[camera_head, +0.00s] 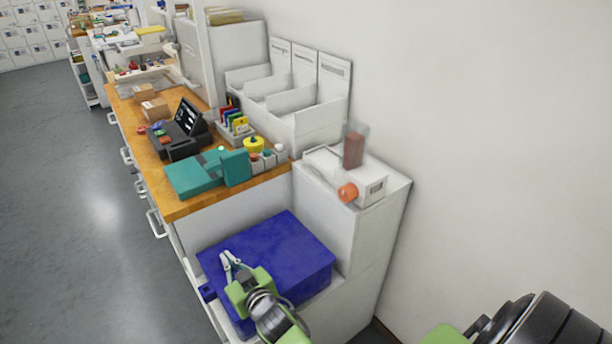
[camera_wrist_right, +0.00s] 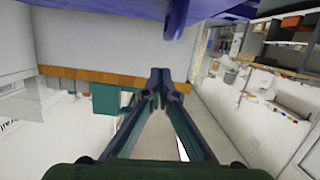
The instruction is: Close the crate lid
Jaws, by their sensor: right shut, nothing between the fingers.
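The blue crate (camera_head: 290,244) stands on a low white unit at the bottom centre of the head view. Its top looks flat and covered by the blue lid (camera_head: 268,243); I cannot tell whether the lid sits fully down. A small blue tab (camera_head: 207,292) sticks out at its left side. My right gripper (camera_head: 229,260) is shut and empty, in front of the crate's left part and hiding some of it. In the right wrist view, the shut fingertips (camera_wrist_right: 161,82) are apart from a blue edge with a hanging tab (camera_wrist_right: 178,18). My left gripper is not in view.
A white cabinet (camera_head: 335,222) with a device with an orange knob (camera_head: 348,192) stands to the right. The grey floor (camera_head: 80,200) at left is clear.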

